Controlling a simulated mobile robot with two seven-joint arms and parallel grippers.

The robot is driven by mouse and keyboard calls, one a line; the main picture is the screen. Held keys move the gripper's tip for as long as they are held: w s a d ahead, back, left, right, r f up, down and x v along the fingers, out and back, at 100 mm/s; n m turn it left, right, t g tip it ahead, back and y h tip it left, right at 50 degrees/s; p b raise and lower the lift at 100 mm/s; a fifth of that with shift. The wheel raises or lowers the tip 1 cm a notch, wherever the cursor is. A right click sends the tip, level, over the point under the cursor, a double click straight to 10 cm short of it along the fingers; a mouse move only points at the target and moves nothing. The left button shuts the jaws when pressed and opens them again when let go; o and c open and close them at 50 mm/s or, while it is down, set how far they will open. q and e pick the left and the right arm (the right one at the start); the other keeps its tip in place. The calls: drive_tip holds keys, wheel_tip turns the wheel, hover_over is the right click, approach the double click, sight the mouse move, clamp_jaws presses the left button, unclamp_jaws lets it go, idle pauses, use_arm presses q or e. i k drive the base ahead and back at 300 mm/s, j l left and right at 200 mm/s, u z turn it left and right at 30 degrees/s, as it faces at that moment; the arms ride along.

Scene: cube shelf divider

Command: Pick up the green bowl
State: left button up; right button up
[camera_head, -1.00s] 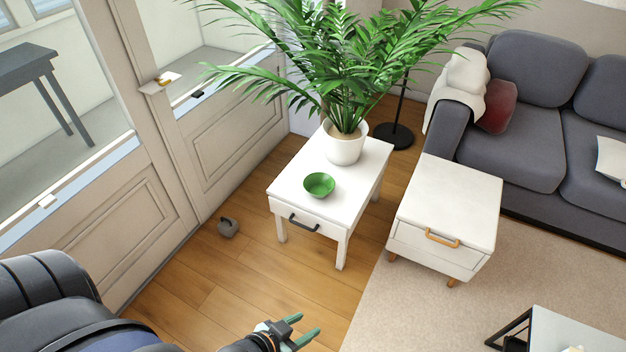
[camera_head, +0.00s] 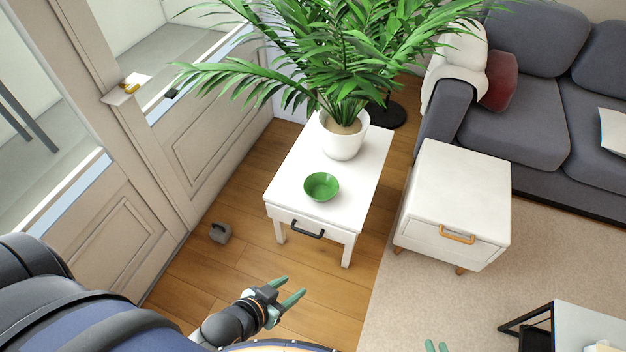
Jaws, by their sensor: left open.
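The green bowl (camera_head: 321,187) stands upright on the front part of a white side table (camera_head: 284,190). It looks empty. My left gripper (camera_head: 290,293) is open and empty, in front of the table and below its drawer in the picture, clearly apart from the bowl. Only the green fingertips of my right gripper (camera_head: 436,346) show at the bottom edge, with a small gap between them; the rest of it is cut off.
A potted palm (camera_head: 343,143) stands on the table behind the bowl, its leaves spreading wide. A white drawer cabinet (camera_head: 456,200) is to the right, near a grey sofa (camera_head: 527,100). A small grey object (camera_head: 220,232) lies on the floor by the doors.

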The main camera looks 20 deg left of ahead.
sight(321, 186)
drive_tip(key=i+j, duration=0.2)
drive_tip(key=j, duration=0.2)
drive_tip(key=i+j, duration=0.2)
drive_tip(key=j, duration=0.2)
drive_tip(key=i+j, duration=0.15)
drive_tip(key=j, duration=0.2)
drive_tip(key=i+j, duration=0.2)
drive_tip(key=j, duration=0.2)
drive_tip(key=i+j, duration=0.2)
drive_tip(key=j, duration=0.2)
